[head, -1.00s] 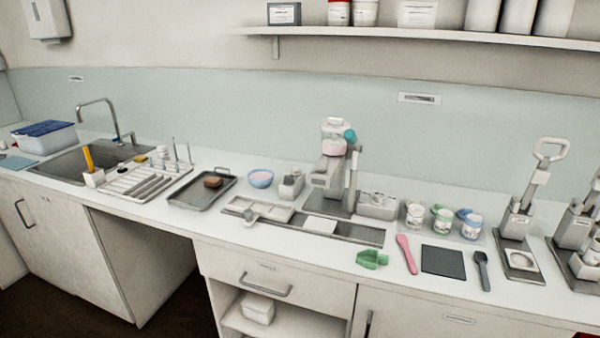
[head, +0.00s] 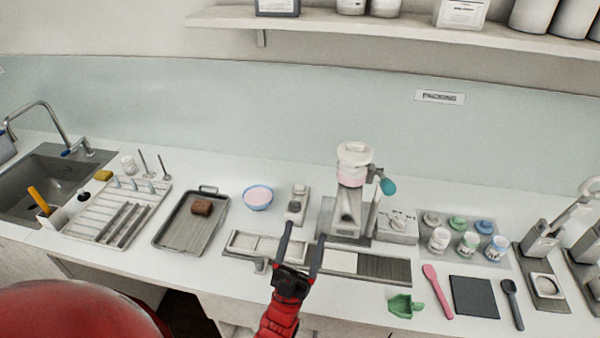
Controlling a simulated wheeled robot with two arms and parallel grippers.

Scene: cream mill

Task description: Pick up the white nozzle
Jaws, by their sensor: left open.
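I cannot tell for sure which small white part is the white nozzle. A small white rounded piece (head: 128,164) stands behind the drying rack, at the left. A narrow white stand with a grey top part (head: 298,200) is left of the mill. My left gripper (head: 305,232) is open and empty, with its two dark fingers pointing away over the counter's front-middle part. Its fingertips appear just in front of the narrow stand and left of the mill (head: 347,205). My right gripper is not in view.
A long tray (head: 343,262) lies before the mill. Jars (head: 467,244), a pink spatula (head: 437,292) and a dark mat (head: 474,297) are right.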

